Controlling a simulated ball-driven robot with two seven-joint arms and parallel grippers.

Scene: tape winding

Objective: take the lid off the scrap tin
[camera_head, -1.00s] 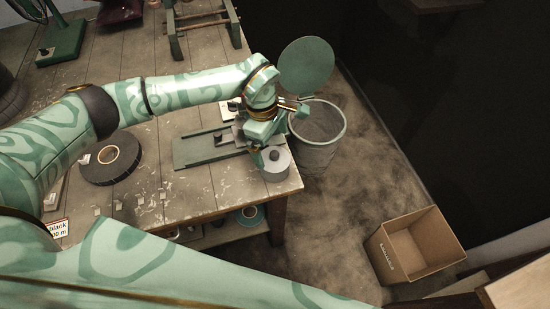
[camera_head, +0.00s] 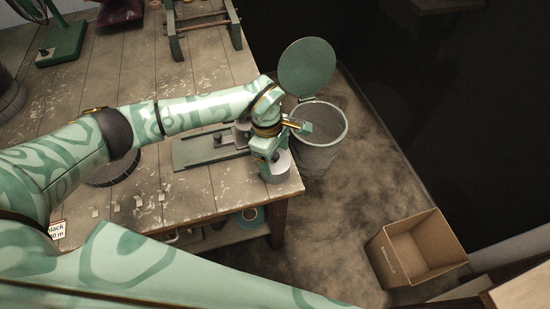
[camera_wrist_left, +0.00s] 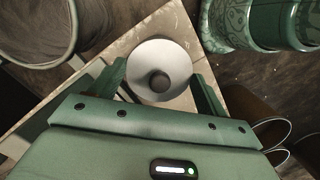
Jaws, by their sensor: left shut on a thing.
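The scrap tin (camera_head: 281,167) is a small grey cylinder at the near right corner of the workbench, partly covered by my left gripper (camera_head: 268,164). In the left wrist view its pale round lid (camera_wrist_left: 160,54) with a dark knob (camera_wrist_left: 160,82) sits between the two green fingers of my left gripper (camera_wrist_left: 163,84). The fingers are shut on the lid, one on each side of it. The tin's body is mostly hidden below the lid, and I cannot tell whether the lid is raised off it. My right gripper is not in view.
The workbench (camera_head: 205,185) carries a green splicing board (camera_head: 195,152) beside the tin. A mesh bin (camera_head: 318,150) with a raised green lid (camera_head: 306,66) stands right of the bench. A cardboard box (camera_head: 385,258) lies on the floor.

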